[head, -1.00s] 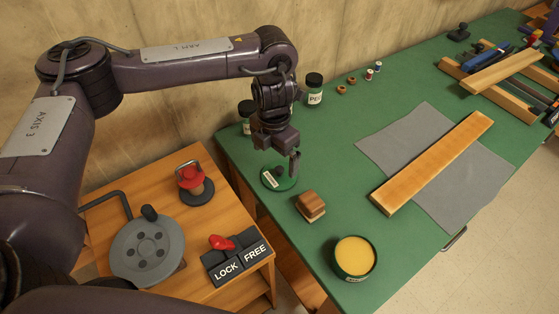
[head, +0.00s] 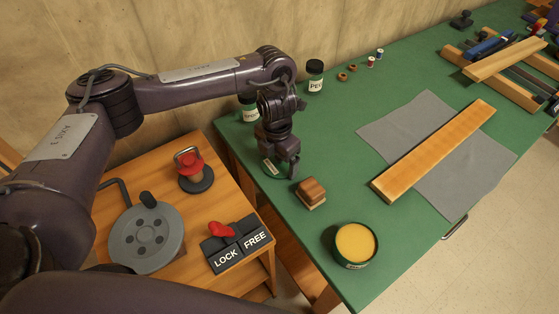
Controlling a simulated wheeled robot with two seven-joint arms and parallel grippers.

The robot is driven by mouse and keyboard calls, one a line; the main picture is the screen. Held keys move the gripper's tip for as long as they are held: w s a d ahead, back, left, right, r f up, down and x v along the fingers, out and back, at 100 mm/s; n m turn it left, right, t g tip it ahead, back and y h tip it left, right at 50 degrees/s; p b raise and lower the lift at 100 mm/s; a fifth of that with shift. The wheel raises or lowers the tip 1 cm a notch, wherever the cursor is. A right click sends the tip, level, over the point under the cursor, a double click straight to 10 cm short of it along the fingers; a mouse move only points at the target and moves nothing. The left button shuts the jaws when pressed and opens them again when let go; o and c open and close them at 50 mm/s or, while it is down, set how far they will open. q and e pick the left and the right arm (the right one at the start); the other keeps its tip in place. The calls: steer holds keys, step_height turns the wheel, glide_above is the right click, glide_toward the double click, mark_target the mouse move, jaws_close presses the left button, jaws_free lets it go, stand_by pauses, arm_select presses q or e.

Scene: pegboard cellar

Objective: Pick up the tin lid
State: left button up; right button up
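The tin lid (head: 269,168) is a dark green disc with a pale label, lying on the green bench near its left edge. My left gripper (head: 285,168) points down right over the lid and hides most of it. One fingertip shows at the lid's right side; the other finger is not clear, so I cannot tell how far apart they are or whether they touch the lid. An open tin of yellow wax (head: 355,243) stands at the bench's front edge. My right gripper is not in view.
A small wooden block (head: 311,192) sits close to the right of the lid. Dark jars (head: 315,76) stand behind. A long plank (head: 434,150) lies on a grey cloth (head: 400,120). A side table holds a LOCK/FREE switch (head: 237,247) and a grey handwheel (head: 146,238).

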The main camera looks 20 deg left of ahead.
arm_select(q)
steer(key=shift+c, duration=1.4)
steer(key=shift+r, duration=0.1)
